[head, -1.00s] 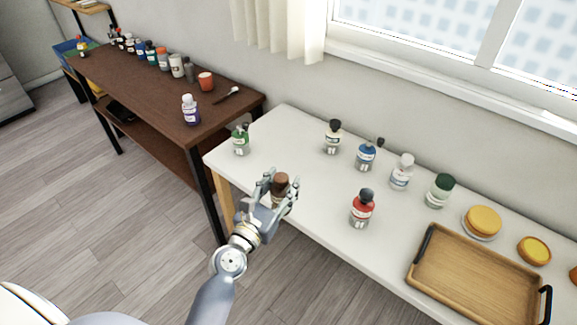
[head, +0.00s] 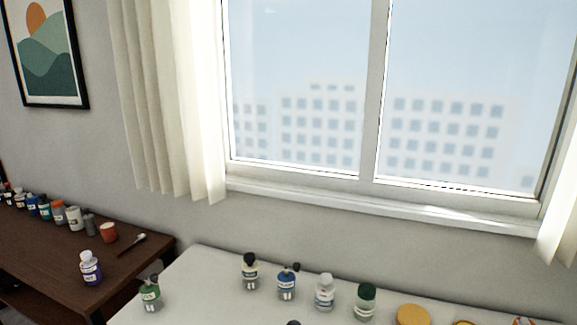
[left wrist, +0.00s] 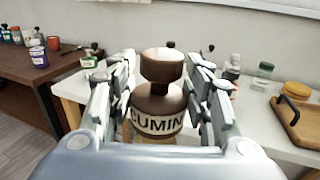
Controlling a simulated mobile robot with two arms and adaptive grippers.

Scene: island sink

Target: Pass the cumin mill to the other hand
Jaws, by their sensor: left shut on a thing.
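The cumin mill (left wrist: 158,92) is brown with a round knob on top and a pale label reading "CUMIN". In the left wrist view it stands upright between the fingers of my left gripper (left wrist: 160,100), which is shut on it. A white table top shows behind and below it. The head view now points up at the window, so neither gripper nor the mill shows there. My right gripper is in no frame.
In the head view, the white table (head: 205,285) bears a green bottle (head: 150,293), a blue bottle (head: 287,282) and several others. A dark brown table (head: 50,245) stands at left. In the left wrist view, a wooden tray (left wrist: 295,125) lies at right.

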